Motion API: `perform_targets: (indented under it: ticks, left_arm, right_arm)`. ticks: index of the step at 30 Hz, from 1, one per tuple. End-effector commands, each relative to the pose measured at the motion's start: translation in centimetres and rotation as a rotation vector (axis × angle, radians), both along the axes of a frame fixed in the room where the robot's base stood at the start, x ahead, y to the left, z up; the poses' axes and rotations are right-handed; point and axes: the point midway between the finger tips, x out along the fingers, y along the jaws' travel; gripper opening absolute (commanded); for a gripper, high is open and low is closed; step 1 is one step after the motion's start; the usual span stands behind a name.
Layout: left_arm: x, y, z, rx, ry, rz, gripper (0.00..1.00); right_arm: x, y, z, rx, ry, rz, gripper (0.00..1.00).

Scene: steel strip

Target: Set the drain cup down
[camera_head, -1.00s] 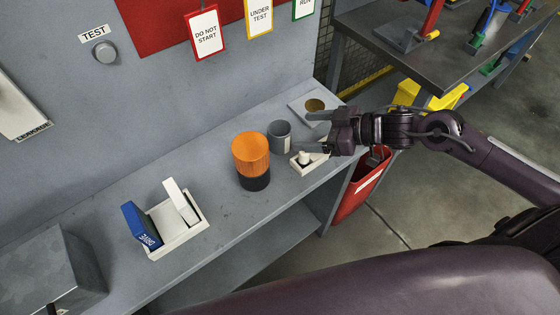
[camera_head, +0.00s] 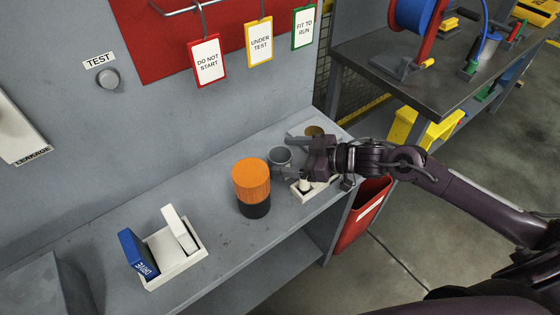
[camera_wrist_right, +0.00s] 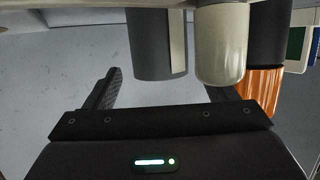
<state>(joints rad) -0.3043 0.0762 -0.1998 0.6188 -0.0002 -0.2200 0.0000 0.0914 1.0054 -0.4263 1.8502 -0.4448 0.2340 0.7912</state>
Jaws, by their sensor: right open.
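The drain cup, a small grey cup (camera_head: 280,157), stands upright on the grey bench beside the orange-topped cylinder. In the right wrist view the grey cup (camera_wrist_right: 155,45) shows ahead, with a pale strip down its side. My right gripper (camera_head: 291,153) is open at the cup, its fingers pointing left. In the right wrist view the open fingers (camera_wrist_right: 160,91) lie to either side of the cup's line. I cannot tell whether they touch it. My left gripper is out of view.
The orange and black cylinder (camera_head: 251,185) stands just left of the cup. A white tray with a cream peg (camera_head: 306,184) sits below my right gripper. A brass disc (camera_head: 314,131) lies behind.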

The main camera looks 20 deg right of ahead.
Motion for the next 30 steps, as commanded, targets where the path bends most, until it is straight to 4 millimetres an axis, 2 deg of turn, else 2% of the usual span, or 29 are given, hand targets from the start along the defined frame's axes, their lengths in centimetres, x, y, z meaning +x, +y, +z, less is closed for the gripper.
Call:
perform_targets:
  ticks: [3, 10, 21, 23, 30]
  left_arm:
    - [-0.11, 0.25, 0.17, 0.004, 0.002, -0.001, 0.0]
    - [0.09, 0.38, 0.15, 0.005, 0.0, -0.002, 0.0]
    - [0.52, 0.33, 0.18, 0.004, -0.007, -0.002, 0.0]
    - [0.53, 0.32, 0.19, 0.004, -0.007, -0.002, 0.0]
    - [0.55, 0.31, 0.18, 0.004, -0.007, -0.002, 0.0]
  right_arm:
    - [0.51, 0.71, -0.17, 0.0, -0.001, 0.0, 0.79]
    - [0.53, 0.79, -0.34, -0.003, 0.0, 0.002, 0.79]
    - [0.52, 0.78, -0.32, -0.001, 0.0, 0.001, 0.32]
    - [0.53, 0.79, -0.27, -0.001, -0.001, 0.002, 0.26]
    - [0.55, 0.78, -0.1, -0.001, -0.001, 0.002, 0.26]
